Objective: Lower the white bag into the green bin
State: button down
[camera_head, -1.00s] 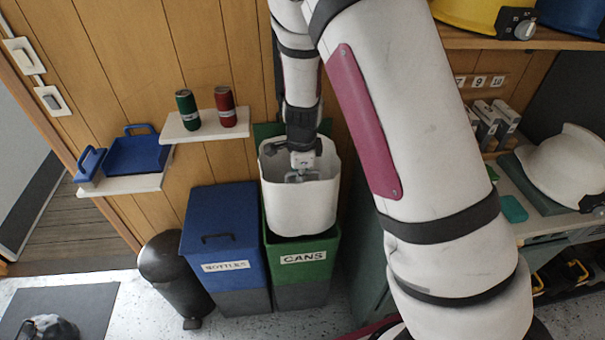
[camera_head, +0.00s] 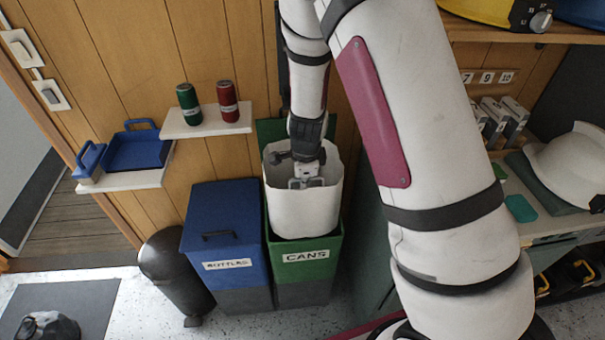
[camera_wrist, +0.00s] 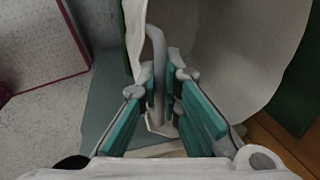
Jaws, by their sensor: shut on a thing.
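The white bag (camera_head: 304,211) is an open-topped sack that stands upright, its lower end inside the mouth of the green bin (camera_head: 306,262) labelled CANS. Its upper part sticks up above the bin's rim. My gripper (camera_head: 306,181) reaches down into the bag's open top, and its fingertips are partly hidden there. In the wrist view, the teal-padded fingers of my gripper (camera_wrist: 168,92) are shut on a pale handle of the white bag (camera_wrist: 222,45). The green bin's lid is raised behind the bag.
A blue bin (camera_head: 222,235) labelled BOTTLES stands directly left of the green bin, with its lid closed. A dark pedal bin (camera_head: 176,275) is further left. A wall shelf (camera_head: 205,123) carries a green can (camera_head: 188,104) and a red can (camera_head: 228,101).

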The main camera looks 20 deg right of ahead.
jog(key=shift+f+b, duration=0.65)
jog(key=shift+f, duration=1.25)
jog(key=b, duration=0.3)
send_over(304, 219)
jog(key=shift+s+f+x, duration=0.1)
jog(key=shift+s+x, duration=0.15)
jog(key=shift+x, duration=0.9)
jog(key=shift+s+f+x, duration=0.1)
jog(key=shift+s+x, duration=0.15)
jog(key=shift+x, duration=0.95)
jog(key=shift+s+x, duration=0.25)
jog(key=shift+x, duration=0.9)
jog(key=shift+a, duration=0.25)
jog(key=shift+f+b, duration=0.4)
jog(key=shift+f, duration=0.5)
jog(key=shift+f+b, duration=0.95)
jog(key=shift+f, duration=1.8)
